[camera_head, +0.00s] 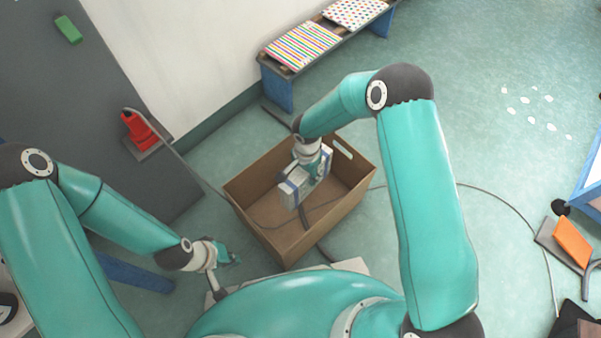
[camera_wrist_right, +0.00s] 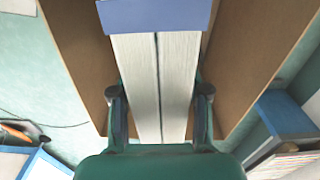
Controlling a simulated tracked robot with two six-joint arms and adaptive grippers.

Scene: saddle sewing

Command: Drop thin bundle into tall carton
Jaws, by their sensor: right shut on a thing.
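The tall carton (camera_head: 248,184) is a brown open-topped box on the floor in the middle of the head view, with a hand slot in its far right wall. The thin bundle (camera_head: 291,194) is a white stack with blue bands. My right gripper (camera_head: 313,172) is shut on the bundle and holds it over the carton's opening. In the right wrist view the bundle (camera_wrist_right: 155,75) stands between the two fingers (camera_wrist_right: 158,120), with brown carton walls (camera_wrist_right: 75,50) on both sides. My left gripper (camera_head: 229,258) is left of the carton; its finger gap is too small to tell.
A bench (camera_head: 278,84) with striped and dotted cushions stands at the back. A red object (camera_head: 141,131) sits on a small shelf at the left. A cable (camera_head: 500,200) crosses the floor. An orange object (camera_head: 573,241) is at the right. Floor right of the carton is mostly free.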

